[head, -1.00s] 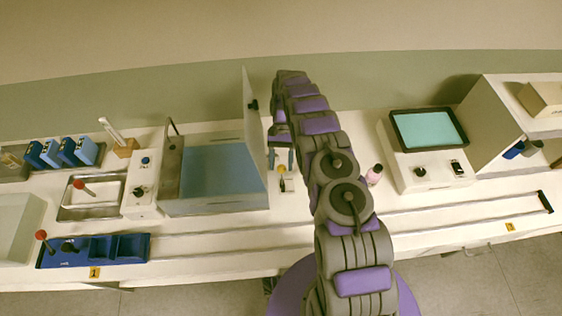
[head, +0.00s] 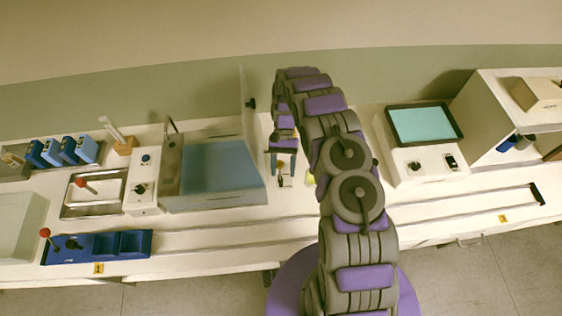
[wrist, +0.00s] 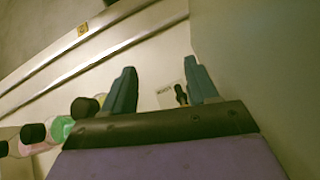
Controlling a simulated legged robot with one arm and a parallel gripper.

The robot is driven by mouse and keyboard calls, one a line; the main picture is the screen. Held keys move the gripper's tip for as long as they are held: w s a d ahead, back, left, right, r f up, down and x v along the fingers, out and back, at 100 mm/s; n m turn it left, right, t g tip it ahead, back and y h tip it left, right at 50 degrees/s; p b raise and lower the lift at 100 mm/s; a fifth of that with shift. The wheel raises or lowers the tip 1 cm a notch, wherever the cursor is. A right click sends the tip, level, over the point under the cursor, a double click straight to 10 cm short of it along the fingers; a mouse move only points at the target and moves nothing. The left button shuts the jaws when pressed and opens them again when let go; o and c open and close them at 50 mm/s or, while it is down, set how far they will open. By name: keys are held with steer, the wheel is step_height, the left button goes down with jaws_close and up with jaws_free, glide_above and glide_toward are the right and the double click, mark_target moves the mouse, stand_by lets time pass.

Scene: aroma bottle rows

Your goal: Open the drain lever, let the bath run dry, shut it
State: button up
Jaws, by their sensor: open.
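The bath (head: 222,165) is a box-shaped tank left of my arm, with blue liquid in view and a raised panel (head: 246,100) at its right. Just right of it, a small dark lever on a pale labelled plate (head: 284,182) lies on the bench; I take it for the drain lever. In the wrist view the dark lever (wrist: 180,94) shows between my fingers, beyond the palm edge. My gripper (head: 283,172) is open and empty, its blue fingers spread above the plate. It also shows in the wrist view (wrist: 160,75). I cannot tell which way the lever is set.
Several capped bottles (wrist: 62,128) stand close to the gripper at lower left of the wrist view. A blue tray (head: 100,247) with a red-knobbed stick and a metal basin (head: 93,195) lie left. A screen console (head: 425,150) stands right. Rails run along the bench front.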

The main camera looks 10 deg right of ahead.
steer(key=s+d, duration=0.1)
steer(key=s, duration=0.9)
steer(key=shift+s+r, duration=0.2)
steer(key=shift+r, duration=0.25)
steer(key=shift+d, duration=0.1)
